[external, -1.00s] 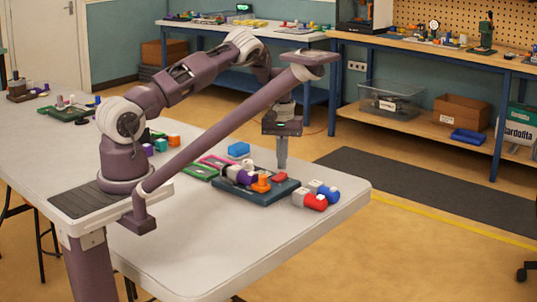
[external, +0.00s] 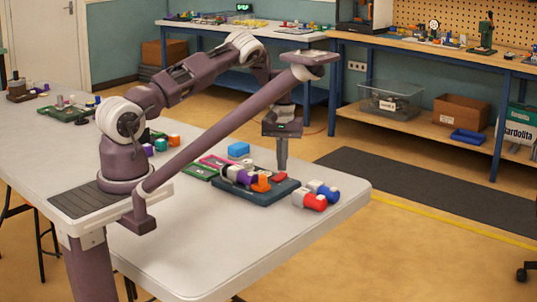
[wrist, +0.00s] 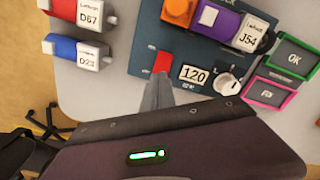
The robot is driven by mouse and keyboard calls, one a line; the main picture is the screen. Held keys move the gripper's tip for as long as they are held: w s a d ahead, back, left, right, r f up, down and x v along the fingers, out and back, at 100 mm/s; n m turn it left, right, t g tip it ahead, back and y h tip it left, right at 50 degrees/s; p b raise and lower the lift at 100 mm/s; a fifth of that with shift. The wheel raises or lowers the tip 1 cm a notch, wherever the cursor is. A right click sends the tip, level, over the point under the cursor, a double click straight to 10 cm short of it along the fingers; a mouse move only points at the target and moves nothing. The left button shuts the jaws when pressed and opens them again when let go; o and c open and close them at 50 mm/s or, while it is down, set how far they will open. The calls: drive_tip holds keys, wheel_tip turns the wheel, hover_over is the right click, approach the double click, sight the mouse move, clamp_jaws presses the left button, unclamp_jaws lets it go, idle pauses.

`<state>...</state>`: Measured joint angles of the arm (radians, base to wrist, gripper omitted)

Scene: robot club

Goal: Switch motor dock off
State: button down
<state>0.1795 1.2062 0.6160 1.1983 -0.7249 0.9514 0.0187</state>
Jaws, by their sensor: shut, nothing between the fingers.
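The motor dock is a dark blue board (external: 243,194) on the table, also in the wrist view (wrist: 143,58). It carries an orange motor (wrist: 178,10) and a purple and white motor (wrist: 232,28) labelled J54. Its red switch (wrist: 162,60) sits left of a display (wrist: 193,74) reading 120 and a white knob (wrist: 228,80). In the external view the switch (external: 284,177) is partly hidden. My gripper (external: 282,170) is shut and empty, pointing down at the switch. In the wrist view its fingertips (wrist: 158,80) are right beside the switch; I cannot tell whether they touch.
A loose red motor (external: 312,201) and a blue motor (external: 325,190) lie right of the dock. Green-framed (wrist: 293,55) and pink-framed (wrist: 267,93) pieces lie on the dock's other side, with a blue block (external: 238,149) behind. The table front is clear.

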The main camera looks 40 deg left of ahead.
drive_tip(key=shift+f, duration=0.75)
drive_tip(key=shift+r, duration=3.55)
wheel_tip(320, 180, up, 16)
drive_tip(key=t+h, duration=0.1)
drive_tip(key=t, duration=0.1)
hover_over(282, 174)
drive_tip(key=s+d, duration=0.2)
drive_tip(key=s, duration=0.5)
drive_tip(key=s+d+r+m, duration=0.2)
drive_tip(key=s+r, duration=0.7)
drive_tip(key=s, duration=0.1)
drive_tip(key=s+d+m+t+y, duration=0.1)
drive_tip(key=s+m+t, duration=0.2)
drive_tip(key=s, duration=1.8)
drive_tip(key=shift+s+d+f+m+t, duration=0.25)
drive_tip(key=shift+s+d+m+t, duration=0.1)
drive_tip(key=shift+m, duration=0.15)
